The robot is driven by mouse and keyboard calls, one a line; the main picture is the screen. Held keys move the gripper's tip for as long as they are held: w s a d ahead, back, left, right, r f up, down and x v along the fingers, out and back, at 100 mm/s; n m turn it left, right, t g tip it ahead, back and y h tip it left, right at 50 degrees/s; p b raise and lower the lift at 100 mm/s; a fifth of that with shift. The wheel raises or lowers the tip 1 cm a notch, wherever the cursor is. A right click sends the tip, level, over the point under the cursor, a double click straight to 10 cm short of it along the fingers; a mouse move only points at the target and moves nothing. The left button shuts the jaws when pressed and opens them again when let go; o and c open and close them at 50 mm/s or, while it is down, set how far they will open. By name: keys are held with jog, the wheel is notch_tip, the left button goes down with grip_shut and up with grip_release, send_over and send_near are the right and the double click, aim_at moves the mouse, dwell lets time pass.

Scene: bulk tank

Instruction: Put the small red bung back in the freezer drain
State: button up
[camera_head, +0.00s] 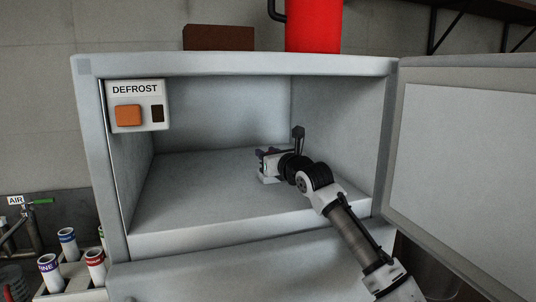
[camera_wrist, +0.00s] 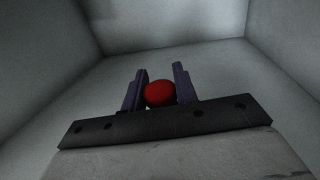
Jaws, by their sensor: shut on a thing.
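The small red bung (camera_wrist: 160,94) shows in the wrist view between the two dark fingers of my gripper (camera_wrist: 158,88). My gripper is shut on it. In the head view my gripper (camera_head: 262,162) is inside the open freezer (camera_head: 200,205), low over its floor and right of the middle. The bung cannot be made out in the head view. The drain is not visible in either view; whether my gripper hides it I cannot tell.
The freezer door (camera_head: 465,160) stands open at the right. A DEFROST box (camera_head: 138,106) hangs at the upper left of the opening. A front lip (camera_head: 240,232) edges the floor. A rack with labelled tubes (camera_head: 68,243) stands outside at the lower left. The freezer floor is otherwise clear.

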jog(key=shift+f, duration=0.8)
grip_shut()
jog(key=o, duration=0.7)
grip_release()
jog(key=shift+c, duration=0.2)
jog(key=o, duration=0.4)
jog(key=shift+w, duration=0.15)
jog(key=shift+o, duration=0.2)
jog(key=shift+r, duration=0.1)
jog(key=b+v, duration=0.4)
jog(key=v, duration=0.8)
jog(key=shift+s+d+b, duration=0.25)
jog(key=shift+s+b, duration=0.1)
jog(key=shift+s+d+r, duration=0.15)
jog(key=shift+s+d, duration=0.1)
jog(key=shift+s, duration=0.25)
